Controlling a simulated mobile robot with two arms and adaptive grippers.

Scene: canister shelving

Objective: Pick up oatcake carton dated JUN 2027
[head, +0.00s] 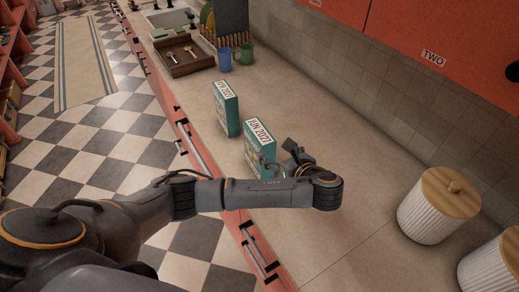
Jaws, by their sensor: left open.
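Two teal cartons with white date labels stand upright on the worktop. The nearer carton (259,143) has a label that seems to read JUN 2027. The farther carton (226,110) has a similar label, too small to read surely. My left gripper (281,160) is open at the right side of the nearer carton, with its fingers towards it. The arm hides this carton's lower part, and I cannot tell whether the fingers touch it. My right gripper is not in view.
A wooden tray (183,66) with utensils, a blue cup (224,61) and a green cup (246,54) stand farther back. A white ribbed canister (432,214) with a wooden lid stands at right, another at the corner. Worktop between is clear; tiled wall lies right.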

